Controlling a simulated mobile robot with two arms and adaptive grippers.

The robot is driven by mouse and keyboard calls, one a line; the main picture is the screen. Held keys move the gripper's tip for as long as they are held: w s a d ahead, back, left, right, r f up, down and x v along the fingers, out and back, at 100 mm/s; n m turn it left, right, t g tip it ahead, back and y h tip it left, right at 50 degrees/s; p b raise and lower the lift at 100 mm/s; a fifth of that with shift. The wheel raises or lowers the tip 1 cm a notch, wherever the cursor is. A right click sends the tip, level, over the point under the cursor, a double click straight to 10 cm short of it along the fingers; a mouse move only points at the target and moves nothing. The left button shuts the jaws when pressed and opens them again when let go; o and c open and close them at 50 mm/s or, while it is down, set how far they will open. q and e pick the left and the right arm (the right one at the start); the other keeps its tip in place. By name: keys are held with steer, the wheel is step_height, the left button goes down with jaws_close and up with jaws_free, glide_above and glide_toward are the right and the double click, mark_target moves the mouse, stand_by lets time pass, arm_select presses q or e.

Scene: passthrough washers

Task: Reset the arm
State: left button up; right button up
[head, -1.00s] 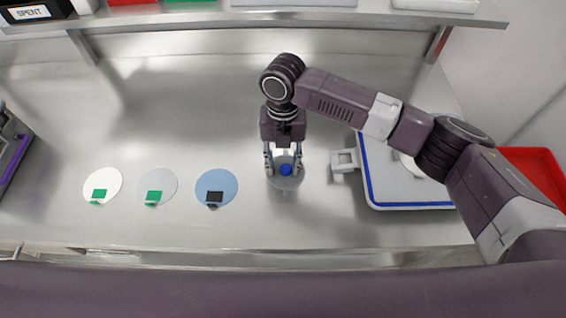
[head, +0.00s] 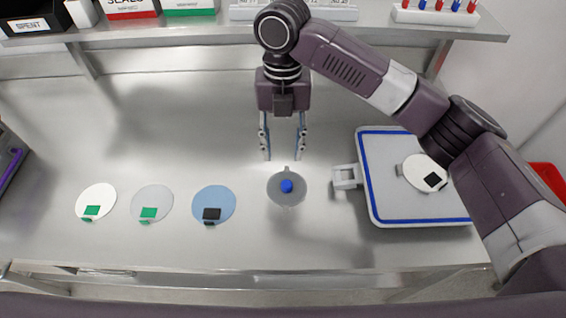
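My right gripper (head: 283,145) is open and empty in the head view. Its two fingers point down, above and behind a grey disc (head: 288,200) with a blue knob (head: 286,186) that lies on the steel bench (head: 120,130). The gripper is apart from the disc. My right arm reaches in from the right over a blue-edged tray. My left gripper is not in view.
A white disc (head: 97,198), a grey disc (head: 152,199) and a blue disc (head: 214,200) lie left on the bench. The blue-edged tray (head: 395,205) at right holds a white disc (head: 422,173). A shelf (head: 200,22) with boxes spans the back.

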steer(key=shift+r, duration=0.4)
steer(key=shift+r, duration=0.1)
